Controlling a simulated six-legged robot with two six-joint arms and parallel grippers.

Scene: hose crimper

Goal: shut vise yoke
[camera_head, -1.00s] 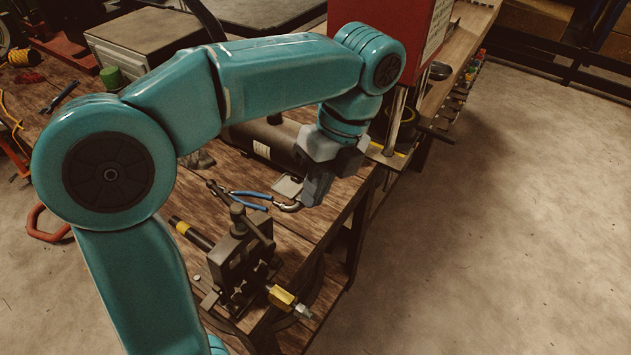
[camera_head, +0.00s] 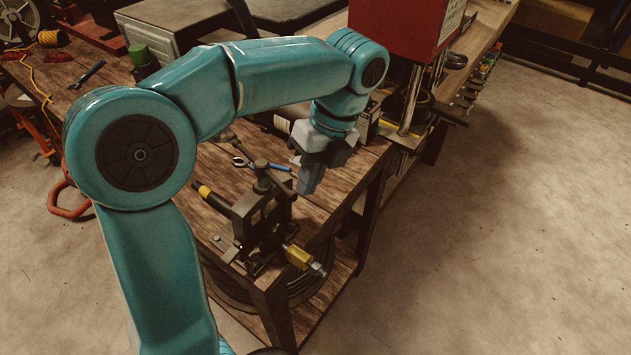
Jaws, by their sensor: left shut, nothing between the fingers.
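The vise (camera_head: 262,222) is a dark block-shaped tool at the front corner of the wooden bench. Its yoke with the screw handle (camera_head: 262,180) stands at the top; I cannot tell from here whether the yoke is latched. A dark hose with a yellow band (camera_head: 205,192) lies at its left side, and a yellow-and-metal fitting (camera_head: 302,258) sticks out at its right. My left gripper (camera_head: 308,185) points down, shut and empty, a little behind and to the right of the vise, apart from it. My right gripper is not in view.
Blue-handled pliers (camera_head: 270,166) lie on the bench (camera_head: 325,194) behind the vise. A red press (camera_head: 405,28) stands at the back right. A coiled hose (camera_head: 305,287) sits on the shelf below. The floor at the right is clear.

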